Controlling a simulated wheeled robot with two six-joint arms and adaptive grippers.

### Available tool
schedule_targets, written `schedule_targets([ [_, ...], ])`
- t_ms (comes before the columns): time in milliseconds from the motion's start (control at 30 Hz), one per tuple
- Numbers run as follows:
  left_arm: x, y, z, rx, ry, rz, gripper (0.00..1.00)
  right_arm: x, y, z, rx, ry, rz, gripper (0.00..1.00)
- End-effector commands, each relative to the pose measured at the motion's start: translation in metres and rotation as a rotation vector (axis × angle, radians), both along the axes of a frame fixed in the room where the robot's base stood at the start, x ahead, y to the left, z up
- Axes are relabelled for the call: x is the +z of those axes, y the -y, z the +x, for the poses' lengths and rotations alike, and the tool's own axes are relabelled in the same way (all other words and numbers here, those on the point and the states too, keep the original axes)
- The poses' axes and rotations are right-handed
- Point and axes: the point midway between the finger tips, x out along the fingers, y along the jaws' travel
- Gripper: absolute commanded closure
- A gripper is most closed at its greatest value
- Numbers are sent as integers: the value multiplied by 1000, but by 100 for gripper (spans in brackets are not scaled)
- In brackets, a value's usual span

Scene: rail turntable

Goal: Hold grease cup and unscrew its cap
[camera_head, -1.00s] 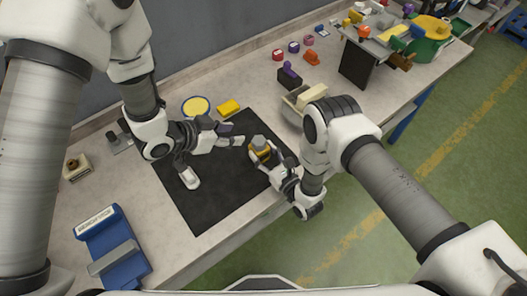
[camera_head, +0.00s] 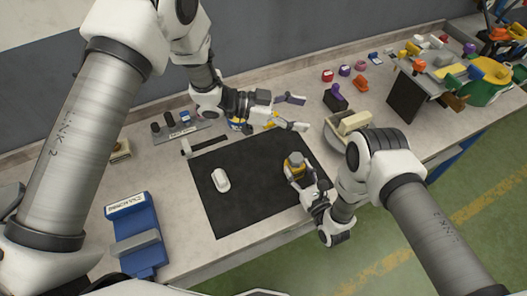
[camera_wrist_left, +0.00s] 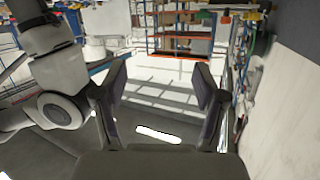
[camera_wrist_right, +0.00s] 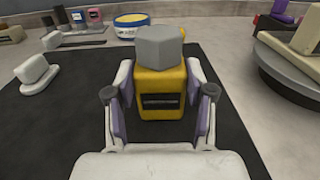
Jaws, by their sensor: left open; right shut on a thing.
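The grease cup (camera_head: 293,172) has a yellow body and a grey faceted cap (camera_head: 295,159) seated on top. It stands upright at the right part of the black mat. My right gripper (camera_head: 300,180) is shut around the yellow body; the right wrist view shows the cup (camera_wrist_right: 160,92) between its fingers and the cap (camera_wrist_right: 158,46) clear above them. My left gripper (camera_head: 300,113) is open and empty, behind the cup and apart from it. The left wrist view shows its spread fingers (camera_wrist_left: 161,88) with nothing between them.
A white object (camera_head: 220,180) lies on the black mat (camera_head: 240,205). A blue holder (camera_head: 135,240) is at the front left. A round stand with a beige block (camera_head: 353,122) is right of the mat. A yellow-topped round tin (camera_wrist_right: 131,20) stands behind the mat.

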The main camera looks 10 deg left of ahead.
Motion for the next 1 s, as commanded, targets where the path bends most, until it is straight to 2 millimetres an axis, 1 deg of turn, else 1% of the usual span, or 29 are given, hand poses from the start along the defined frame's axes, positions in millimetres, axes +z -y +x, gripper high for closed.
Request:
schedule_targets([
  [33, -9, -8, 11, -63, 27, -45, 29, 0, 0, 0, 0, 1, 1, 86],
  [67, -16, -15, 14, -105, 40, -66, 29, 0, 0, 0, 0, 1, 1, 86],
  [100, -30, -27, 18, -155, 54, -86, 29, 0, 0, 0, 0, 1, 1, 86],
  [167, -62, -53, 20, -210, 61, -98, 29, 0, 0, 0, 0, 1, 1, 86],
  [200, -83, -68, 18, -225, 59, -96, 29, 0, 0, 0, 0, 1, 1, 86],
  [300, -128, -94, 10, -204, 24, -86, 29, 0, 0, 0, 0, 0, 0, 86],
  [400, -155, -104, -5, -178, -29, -92, 29, 0, 0, 0, 1, -1, -1, 86],
  [433, -160, -106, -8, -173, -39, -93, 29, 0, 0, 0, 1, -1, -1, 86],
  [500, -167, -105, -13, -172, -52, -94, 29, 0, 0, 0, 1, -1, -1, 86],
  [567, -169, -101, -14, -173, -55, -95, 29, 0, 0, 0, 1, -1, -1, 86],
  [667, -171, -88, -13, -174, -56, -94, 29, 0, 0, 0, 1, 0, 0, 86],
  [767, -175, -68, -13, -176, -55, -93, 29, 0, 0, 0, 0, 0, 0, 86],
  [900, -179, -34, -12, -177, -54, -93, 29, 0, 0, 0, 0, 0, 0, 86],
  [1000, -182, -13, -11, -175, -54, -93, 29, 0, 0, 0, 0, 1, -1, 86],
])
